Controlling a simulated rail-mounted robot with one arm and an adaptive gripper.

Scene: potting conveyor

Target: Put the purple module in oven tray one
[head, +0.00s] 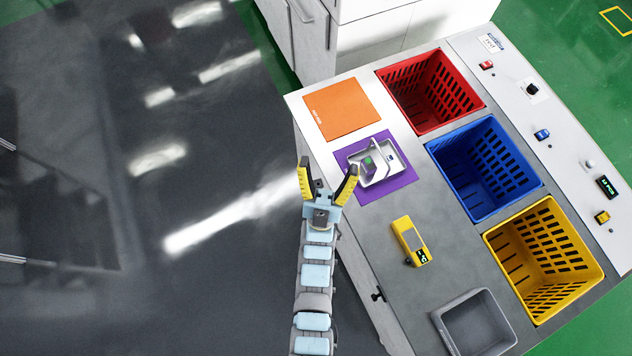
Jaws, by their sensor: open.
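A light grey metal tray (401,164) lies on a purple mat (404,185) at the left side of the worktop. No label reading oven tray one is legible. My gripper (328,174) is open, with its two yellow-and-black fingers spread and nothing between them. In the picture, it is just left of the purple mat, apart from the block.
An orange mat (341,107) lies behind the purple one. Red (431,127), blue (470,210) and yellow (522,290) bins line the right. A yellow handheld device (406,231) and a grey bin (441,325) are nearer. Dark floor is open at left.

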